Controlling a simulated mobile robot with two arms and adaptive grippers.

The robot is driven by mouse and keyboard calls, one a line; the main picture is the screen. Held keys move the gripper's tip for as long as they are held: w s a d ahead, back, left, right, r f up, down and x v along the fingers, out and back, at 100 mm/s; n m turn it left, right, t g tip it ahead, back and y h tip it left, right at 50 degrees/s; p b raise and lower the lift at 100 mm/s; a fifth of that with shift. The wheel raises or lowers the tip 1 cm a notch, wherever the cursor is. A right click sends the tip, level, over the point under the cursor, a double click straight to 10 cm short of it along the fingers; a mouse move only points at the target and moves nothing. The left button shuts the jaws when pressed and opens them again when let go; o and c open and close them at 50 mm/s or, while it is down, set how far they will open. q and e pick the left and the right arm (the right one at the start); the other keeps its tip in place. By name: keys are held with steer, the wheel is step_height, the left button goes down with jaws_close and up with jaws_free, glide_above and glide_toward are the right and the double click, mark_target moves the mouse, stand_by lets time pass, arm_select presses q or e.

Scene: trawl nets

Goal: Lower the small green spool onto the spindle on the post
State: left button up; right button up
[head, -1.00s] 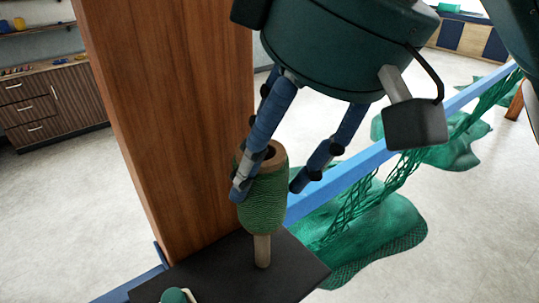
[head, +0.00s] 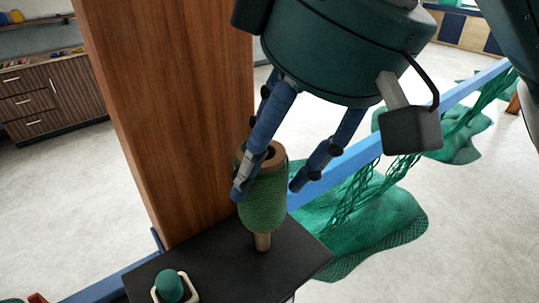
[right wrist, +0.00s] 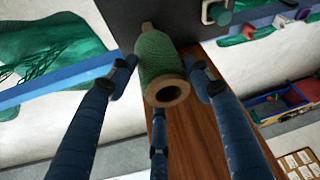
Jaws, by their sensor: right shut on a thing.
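The small green spool (head: 263,203) is upright beside the tall wooden post (head: 165,110), above the black shelf. Its wooden top ring has a dark hole; in the right wrist view the spool (right wrist: 159,62) shows this hole facing the camera. A short length of wooden spindle (head: 262,241) shows between the spool's bottom and the shelf. How far the spindle reaches inside the spool is hidden. My right gripper (head: 268,188) is shut on the spool, with blue fingers around its sides. My left gripper is not in view.
The black shelf (head: 215,262) carries a green knob in a pale square frame (head: 170,287) left of the spindle. A blue beam (head: 350,158) runs behind, with green netting (head: 375,215) hanging over it to the floor. A drawer cabinet (head: 50,95) stands at far left.

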steer(key=shift+f+b, duration=2.05)
steer(key=shift+f, duration=0.7)
steer(key=o, duration=1.3)
steer(key=shift+r, duration=0.1)
steer(key=v, duration=1.2)
